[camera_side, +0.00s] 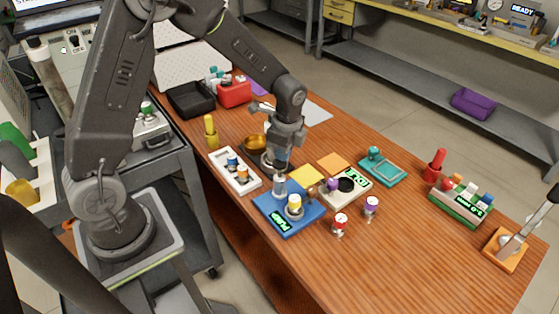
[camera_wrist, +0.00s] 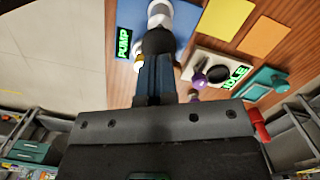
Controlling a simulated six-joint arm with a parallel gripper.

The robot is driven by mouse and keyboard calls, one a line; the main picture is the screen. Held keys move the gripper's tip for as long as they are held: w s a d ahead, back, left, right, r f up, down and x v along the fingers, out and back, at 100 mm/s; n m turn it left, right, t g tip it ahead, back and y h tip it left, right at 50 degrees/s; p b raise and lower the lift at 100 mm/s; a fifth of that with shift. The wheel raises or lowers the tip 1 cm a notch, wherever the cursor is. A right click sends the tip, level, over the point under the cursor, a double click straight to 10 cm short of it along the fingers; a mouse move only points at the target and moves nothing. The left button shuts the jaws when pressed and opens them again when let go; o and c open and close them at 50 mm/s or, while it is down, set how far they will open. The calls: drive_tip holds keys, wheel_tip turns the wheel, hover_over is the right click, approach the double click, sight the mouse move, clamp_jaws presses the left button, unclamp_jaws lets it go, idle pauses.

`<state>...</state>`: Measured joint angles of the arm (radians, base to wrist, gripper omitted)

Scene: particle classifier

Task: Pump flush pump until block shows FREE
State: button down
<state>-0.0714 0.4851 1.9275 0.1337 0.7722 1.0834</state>
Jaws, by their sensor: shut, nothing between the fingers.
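The flush pump is a blue base (camera_side: 268,213) with a green PUMP label and a grey-white upright plunger (camera_side: 279,184). In the wrist view, the blue base (camera_wrist: 190,18) and plunger (camera_wrist: 158,8) lie at the top. My gripper (camera_side: 273,168) is shut and empty, pointing down by the plunger's top; whether it touches is unclear. Its fingers (camera_wrist: 157,45) hide part of the base in the wrist view. The white block (camera_side: 338,197) has a dark round top and a green display. In the wrist view the block (camera_wrist: 202,57) appears to read IDLE.
A white tray (camera_side: 222,163) with small vials stands left of the pump. A yellow-capped vial (camera_side: 294,203) sits on the blue base. Loose red-capped (camera_side: 340,223) and purple-capped (camera_side: 371,206) vials stand nearby. A teal tray (camera_side: 382,172) is to the right. The front tabletop is clear.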

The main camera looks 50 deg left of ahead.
drive_tip(key=shift+f, duration=0.4)
